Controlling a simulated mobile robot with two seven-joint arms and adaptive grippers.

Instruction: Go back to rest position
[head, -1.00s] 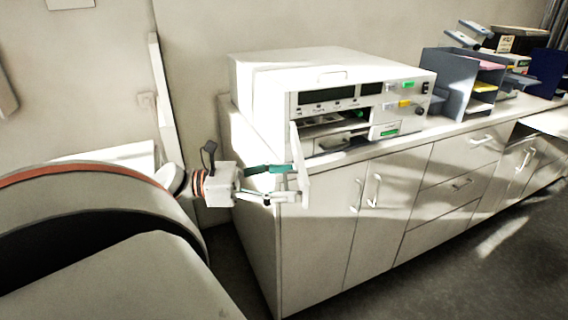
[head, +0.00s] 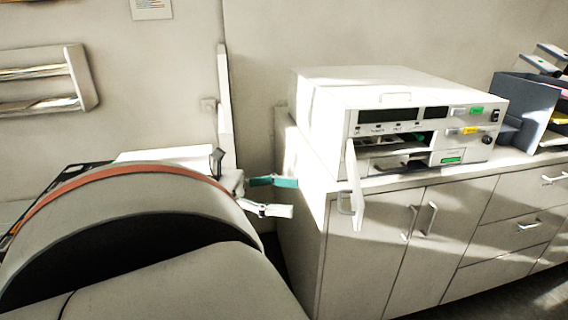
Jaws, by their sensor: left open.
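My left gripper (head: 284,196) is open and empty in the head view. Its two fingers, one with a teal part, point right toward the side of the cabinet. It is left of the white machine's open door (head: 355,188) and apart from it. The white machine (head: 400,110) stands on the cabinet top with its front door swung open and its inner shelves showing. Most of my left gripper's body is hidden behind my own arm. My right gripper is not in view.
The white cabinet (head: 375,255) with doors and drawers runs to the right. A dark blue paper organizer (head: 522,105) stands on it at the right. A wall rack (head: 42,80) with papers hangs at the left. A white surface lies behind my arm.

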